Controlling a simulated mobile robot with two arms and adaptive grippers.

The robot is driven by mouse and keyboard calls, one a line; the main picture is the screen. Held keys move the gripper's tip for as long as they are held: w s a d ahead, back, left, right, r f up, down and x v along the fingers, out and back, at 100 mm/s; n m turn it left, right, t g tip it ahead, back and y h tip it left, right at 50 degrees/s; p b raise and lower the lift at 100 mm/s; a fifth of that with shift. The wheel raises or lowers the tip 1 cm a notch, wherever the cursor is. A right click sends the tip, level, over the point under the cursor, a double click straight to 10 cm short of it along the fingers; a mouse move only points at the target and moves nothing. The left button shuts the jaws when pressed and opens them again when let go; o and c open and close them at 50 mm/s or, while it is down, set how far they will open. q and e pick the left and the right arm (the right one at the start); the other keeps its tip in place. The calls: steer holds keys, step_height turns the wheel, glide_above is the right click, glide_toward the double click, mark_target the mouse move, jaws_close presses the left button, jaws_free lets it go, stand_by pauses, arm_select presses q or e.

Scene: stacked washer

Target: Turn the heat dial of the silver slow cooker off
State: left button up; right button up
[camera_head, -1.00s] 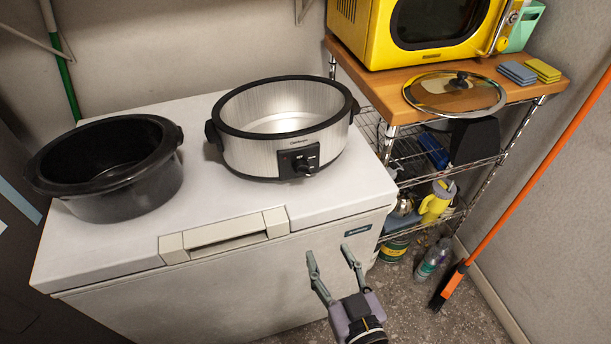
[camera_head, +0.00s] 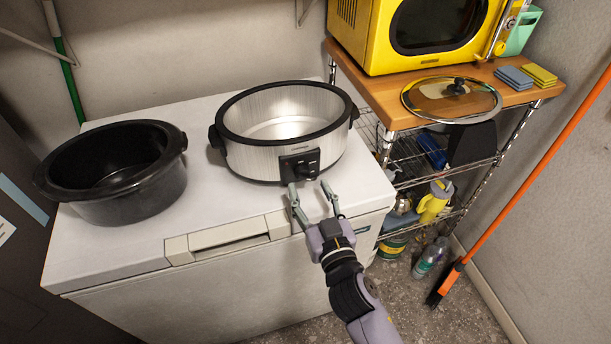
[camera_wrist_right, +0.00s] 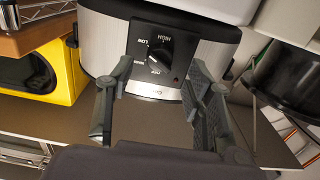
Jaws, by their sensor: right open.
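The silver slow cooker (camera_head: 262,153) stands on the white chest freezer, with a black rim and side handles. Its heat dial (camera_head: 306,170) is a black knob on a dark panel at the lower front. In the right wrist view the dial (camera_wrist_right: 158,58) shows between the fingers, with labels around it that look like HIGH, LOW and OFF. My right gripper (camera_head: 311,190) is open and empty, just in front of and slightly below the dial, apparently not touching it. Its fingers also show in the right wrist view (camera_wrist_right: 158,85). My left gripper is not in view.
A black crock (camera_head: 130,195) sits on the freezer (camera_head: 210,275) to the left of the cooker. At right, a wire shelf with a wooden top (camera_head: 385,100) holds a yellow microwave (camera_head: 365,40) and a glass lid (camera_head: 440,103). The freezer top between the crock and the cooker is clear.

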mark_target(304, 179)
steer(key=shift+x, duration=1.95)
steer(key=shift+c, duration=0.4)
jaws_close()
